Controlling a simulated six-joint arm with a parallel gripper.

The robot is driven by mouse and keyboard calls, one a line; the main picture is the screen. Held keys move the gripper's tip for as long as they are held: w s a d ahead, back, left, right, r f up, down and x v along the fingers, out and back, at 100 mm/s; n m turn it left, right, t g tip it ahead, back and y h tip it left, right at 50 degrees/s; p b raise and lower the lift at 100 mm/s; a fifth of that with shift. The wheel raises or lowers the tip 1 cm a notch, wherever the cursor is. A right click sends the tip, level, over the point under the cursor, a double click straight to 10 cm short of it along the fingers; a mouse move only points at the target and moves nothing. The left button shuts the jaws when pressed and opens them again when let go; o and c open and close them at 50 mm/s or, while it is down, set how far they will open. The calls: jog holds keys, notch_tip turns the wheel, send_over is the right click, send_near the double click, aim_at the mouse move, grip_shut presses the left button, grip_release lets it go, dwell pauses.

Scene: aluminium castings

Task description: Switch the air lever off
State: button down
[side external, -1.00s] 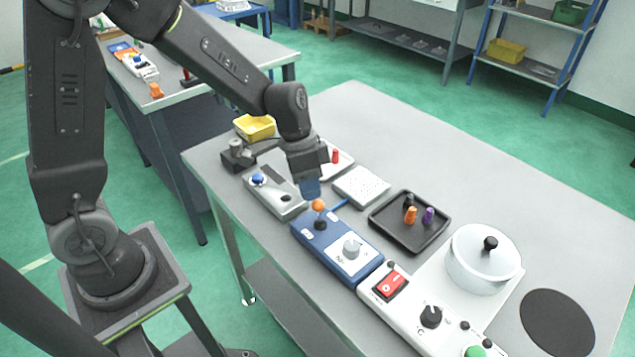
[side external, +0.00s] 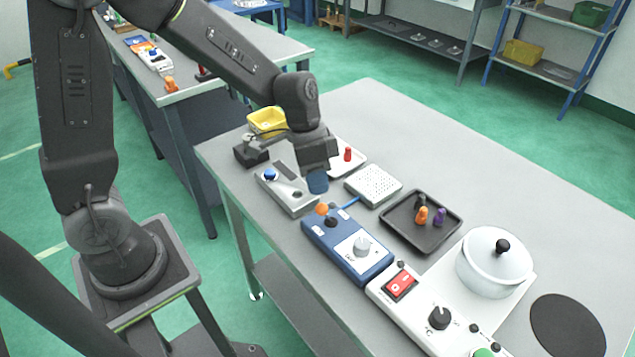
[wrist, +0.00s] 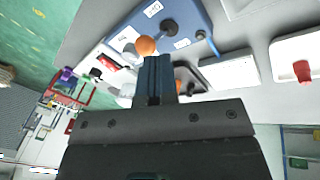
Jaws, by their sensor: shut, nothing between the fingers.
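The air lever, with an orange ball (side external: 321,210) on a dark base (side external: 331,222), stands on the blue box (side external: 349,247) with a grey dial. The lever leans to the left in the side view, toward the grey device. In the wrist view the orange ball (wrist: 146,46) is just beyond my fingertips. My gripper (side external: 317,187) is above and close to the ball, its blue fingers (wrist: 157,62) together with nothing between them. I cannot tell whether they touch the ball. Small white labels (wrist: 183,43) sit beside the lever base.
A grey device with a blue button (side external: 270,174) is left of the box. A white perforated plate (side external: 373,185), a dark tray (side external: 416,245) with small pegs and a white pot (side external: 492,265) lie to the right. A white panel with a red switch (side external: 401,285) adjoins the box.

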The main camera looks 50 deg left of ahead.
jog(key=s+a+r, duration=0.3)
jog(key=a+r, duration=0.3)
jog(key=r, duration=0.3)
jog(key=shift+s+a+r, duration=0.2)
jog(key=shift+s+r, duration=0.1)
dwell(0.3)
jog(key=s+d+r+n+t+y, duration=0.2)
jog(key=s+r+n+t+y, duration=0.1)
jog(key=s, duration=0.7)
jog(key=shift+s+r+n+t+y, duration=0.3)
jog(key=shift+r+n+t, duration=0.45)
jog(key=shift+n+t, duration=0.65)
